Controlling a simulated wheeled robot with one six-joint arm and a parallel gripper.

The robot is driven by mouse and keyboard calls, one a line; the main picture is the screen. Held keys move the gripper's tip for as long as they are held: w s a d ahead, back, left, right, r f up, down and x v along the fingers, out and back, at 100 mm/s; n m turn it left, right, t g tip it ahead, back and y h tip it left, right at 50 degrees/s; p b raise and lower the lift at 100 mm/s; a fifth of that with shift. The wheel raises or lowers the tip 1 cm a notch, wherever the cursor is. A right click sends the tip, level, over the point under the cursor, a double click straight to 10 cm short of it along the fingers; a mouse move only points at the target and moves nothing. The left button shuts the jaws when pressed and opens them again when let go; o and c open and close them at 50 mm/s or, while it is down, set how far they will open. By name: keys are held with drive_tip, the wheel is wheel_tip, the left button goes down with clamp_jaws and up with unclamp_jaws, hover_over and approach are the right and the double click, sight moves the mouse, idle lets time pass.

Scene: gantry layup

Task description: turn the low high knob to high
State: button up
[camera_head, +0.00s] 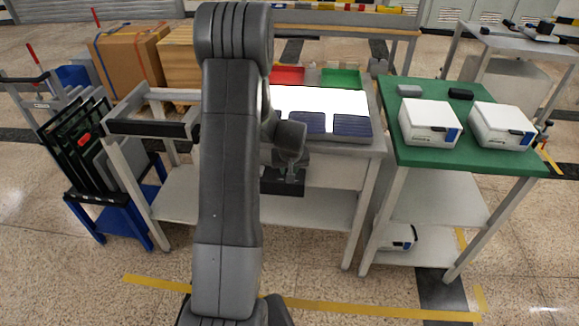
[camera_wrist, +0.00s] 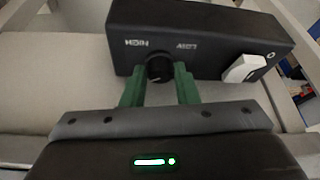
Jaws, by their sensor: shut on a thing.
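The low high knob (camera_wrist: 158,68) is a small round black knob on the front of a dark control box (camera_wrist: 205,30) in the wrist view. The labels HIGH, on the left, and LOW, on the right, look upside down above it. The knob's pointer direction is too dark to tell. My gripper (camera_wrist: 160,80) has its two green fingers on either side of the knob, shut on it. In the head view my gripper (camera_head: 289,165) is at the front of the light table, and the knob is hidden there.
A white rocker switch (camera_wrist: 243,68) sits on the same box, right of the knob. The light table (camera_head: 374,146) has a lit top with dark blue panels (camera_head: 352,125). A green-topped table (camera_head: 415,160) with white boxes stands to the right. A rack of panels (camera_head: 75,145) stands left.

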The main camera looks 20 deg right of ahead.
drive_tip(key=shift+w+m+h, duration=0.1)
drive_tip(key=shift+m+h, duration=0.2)
drive_tip(key=shift+m, duration=0.5)
drive_tip(key=b, duration=0.1)
drive_tip(key=m+b, duration=0.1)
drive_tip(key=shift+a+f+m+g+h+b, duration=0.1)
drive_tip(key=shift+f+m+g+h+b, duration=0.2)
drive_tip(key=shift+g+b, duration=0.1)
drive_tip(key=m+b, duration=0.1)
drive_tip(key=b, duration=0.2)
drive_tip(key=shift+m+b, duration=0.3)
drive_tip(key=shift+b, duration=0.05)
drive_tip(key=shift+r+m+g+h+b, duration=0.15)
drive_tip(key=shift+m+g+h+b, duration=0.25)
drive_tip(key=shift+b, duration=0.75)
drive_tip(key=shift+r+m+b, duration=0.2)
drive_tip(key=shift+m+b, duration=0.2)
drive_tip(key=shift+b, duration=0.05)
drive_tip(key=o, duration=1)
